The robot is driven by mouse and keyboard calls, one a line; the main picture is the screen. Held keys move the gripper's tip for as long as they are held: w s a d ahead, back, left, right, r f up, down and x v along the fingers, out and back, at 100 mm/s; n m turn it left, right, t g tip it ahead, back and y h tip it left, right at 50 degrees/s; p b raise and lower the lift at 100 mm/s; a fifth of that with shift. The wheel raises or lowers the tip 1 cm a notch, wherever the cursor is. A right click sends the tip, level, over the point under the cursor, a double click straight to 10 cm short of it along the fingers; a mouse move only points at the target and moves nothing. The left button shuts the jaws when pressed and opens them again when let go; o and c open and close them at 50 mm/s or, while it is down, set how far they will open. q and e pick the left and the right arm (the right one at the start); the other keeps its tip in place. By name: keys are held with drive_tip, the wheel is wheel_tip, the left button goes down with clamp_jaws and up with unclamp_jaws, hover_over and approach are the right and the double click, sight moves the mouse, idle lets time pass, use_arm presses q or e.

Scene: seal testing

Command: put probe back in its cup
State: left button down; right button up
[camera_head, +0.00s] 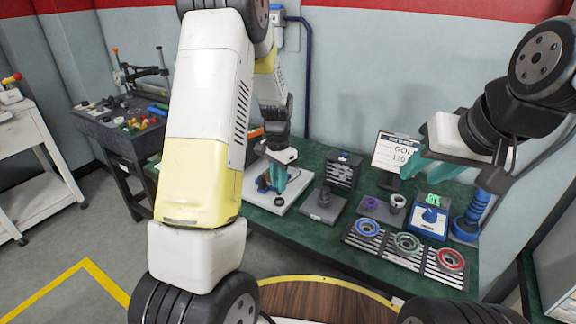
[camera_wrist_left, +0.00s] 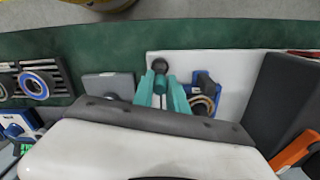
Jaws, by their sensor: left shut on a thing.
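My left gripper (camera_head: 276,188) points down over a white board (camera_head: 302,190) on the green bench. In the left wrist view its teal fingers (camera_wrist_left: 160,88) are shut on a slim dark piece with a round black end, which seems to be the probe (camera_wrist_left: 160,66). A small dark ring-like shape (camera_head: 279,201) shows just below the fingers in the head view. A grey cup-like holder (camera_head: 397,202) stands further right on a dark plate; I cannot tell for certain that it is the probe's cup. My right gripper (camera_head: 420,172) hangs open and empty over the bench's right side.
A blue fixture (camera_wrist_left: 204,88) stands on the board close to the left fingers. A grey plate with a dark post (camera_head: 324,200) lies to its right. A striped rack (camera_head: 388,252) holds blue, green and red rings. A blue box (camera_head: 428,222) and sign (camera_head: 397,153) are near my right gripper.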

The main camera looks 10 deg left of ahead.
use_arm(q)
drive_tip(key=shift+f, duration=0.25)
idle(0.3)
drive_tip(key=shift+f, duration=1.05)
drive_tip(key=shift+f, duration=0.6)
drive_tip(key=c, duration=1.3)
unclamp_jaws()
drive_tip(key=shift+o, duration=0.2)
drive_tip(key=shift+r, duration=4)
drive_tip(key=shift+r, duration=0.15)
